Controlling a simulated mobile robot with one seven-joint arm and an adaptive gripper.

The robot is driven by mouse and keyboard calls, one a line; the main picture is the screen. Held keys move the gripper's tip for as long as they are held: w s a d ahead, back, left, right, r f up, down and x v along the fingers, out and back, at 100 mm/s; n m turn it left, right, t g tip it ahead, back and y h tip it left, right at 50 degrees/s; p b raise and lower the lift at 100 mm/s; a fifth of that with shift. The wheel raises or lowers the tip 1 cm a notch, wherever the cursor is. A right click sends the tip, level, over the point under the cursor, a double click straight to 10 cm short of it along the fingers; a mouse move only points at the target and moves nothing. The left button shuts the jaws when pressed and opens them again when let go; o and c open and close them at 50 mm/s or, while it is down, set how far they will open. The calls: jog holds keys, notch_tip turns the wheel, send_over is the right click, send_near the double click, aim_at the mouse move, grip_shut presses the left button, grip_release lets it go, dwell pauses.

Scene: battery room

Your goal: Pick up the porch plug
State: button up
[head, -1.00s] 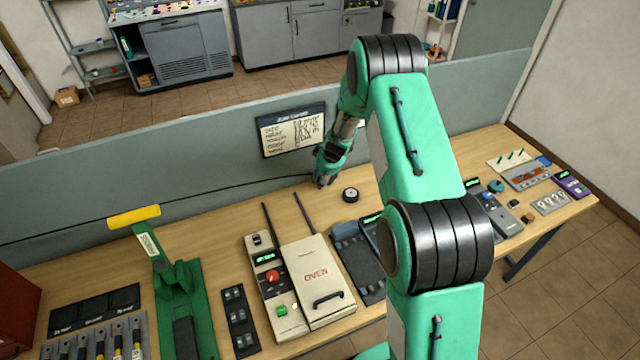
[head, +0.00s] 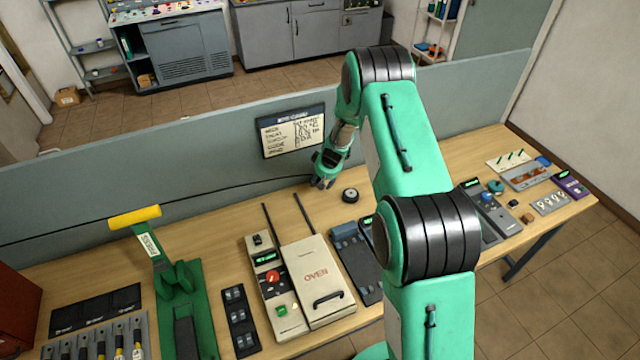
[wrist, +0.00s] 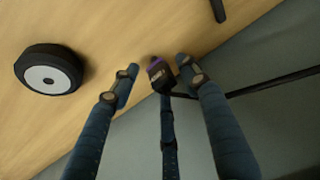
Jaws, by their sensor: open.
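The plug (wrist: 158,72), a small dark block with a purple band, shows in the wrist view near the tabletop, with a black cable (wrist: 265,83) trailing to the right. I cannot read a label on it. My gripper (wrist: 158,76) is open, with one blue-grey finger on each side of the plug and a third finger below it in the picture. The plug sits between the fingertips, closer to the right one; I cannot tell whether any finger touches it. In the head view my gripper (head: 323,182) is low over the table's back edge and hides the plug.
A black round puck with a pale top (head: 350,195) stands right of my gripper. A grey partition (head: 200,190) with a card sign (head: 291,132) rises close behind. Bare wood lies left of the gripper.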

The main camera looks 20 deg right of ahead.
jog(key=shift+x, duration=1.2)
jog(key=shift+c, duration=0.3)
jog(key=c, duration=1)
